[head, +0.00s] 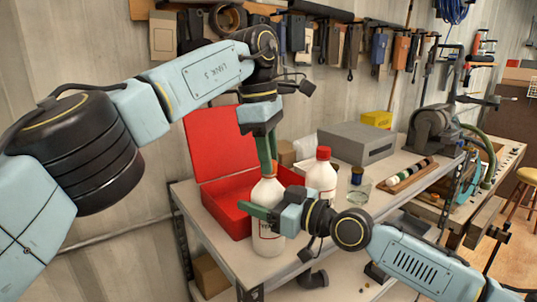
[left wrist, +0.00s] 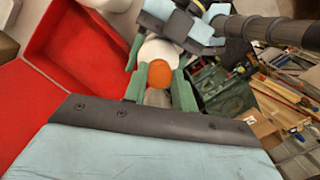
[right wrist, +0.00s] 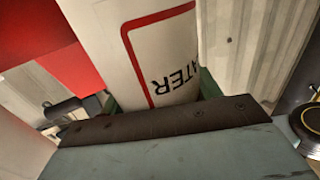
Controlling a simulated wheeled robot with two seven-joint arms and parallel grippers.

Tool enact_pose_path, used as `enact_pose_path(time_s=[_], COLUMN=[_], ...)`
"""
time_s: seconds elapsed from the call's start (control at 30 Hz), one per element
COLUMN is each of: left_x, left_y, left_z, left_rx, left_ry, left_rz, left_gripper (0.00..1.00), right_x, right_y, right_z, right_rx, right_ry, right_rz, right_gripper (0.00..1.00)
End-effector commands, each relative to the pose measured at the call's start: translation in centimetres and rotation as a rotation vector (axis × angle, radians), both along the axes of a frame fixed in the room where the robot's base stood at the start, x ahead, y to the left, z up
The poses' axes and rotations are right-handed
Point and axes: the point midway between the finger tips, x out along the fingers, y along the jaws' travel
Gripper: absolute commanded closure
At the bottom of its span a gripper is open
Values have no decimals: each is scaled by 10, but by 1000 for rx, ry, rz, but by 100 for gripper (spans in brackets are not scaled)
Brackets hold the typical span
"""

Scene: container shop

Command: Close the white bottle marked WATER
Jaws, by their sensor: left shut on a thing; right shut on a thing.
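The white bottle marked WATER (head: 267,195) stands upright on the bench, in front of the red case. Its label with "ATER" shows close up in the right wrist view (right wrist: 150,60). My right gripper (head: 262,212) is shut around the bottle's body from the side. My left gripper (head: 267,160) points down from above and is shut on an orange cap (left wrist: 160,73), which is at the top of the bottle. The fingers partly hide the cap in the head view, and I cannot tell whether it is fully seated.
A second white bottle with a red cap (head: 321,176) stands just right. A glass jar (head: 359,189), a grey box (head: 357,143) and a wooden rack (head: 411,175) lie farther right. The open red case (head: 215,195) is close on the left.

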Motion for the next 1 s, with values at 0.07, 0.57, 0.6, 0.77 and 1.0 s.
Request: enact_pose_path(time_s=[0.07,0.57,0.6,0.77,1.0], left_x=[0,0,0,0,0], left_y=[-1,0,0,0,0], left_z=[1,1,1,0,0], left_rx=[1,-1,-1,-2,-1], left_ry=[-1,-3,-3,-3,-2], left_rz=[-109,-395,-395,-394,-393], left_gripper=[97,97,97,68,51], right_x=[0,0,0,0,0], right_y=[0,0,0,0,0], right_z=[-1,-1,-1,-1,-1], right_rx=[-2,-2,-2,-2,-2], right_ry=[1,1,1,1,1], right_rz=[0,1,1,1,0], right_gripper=[100,100,100,100,100])
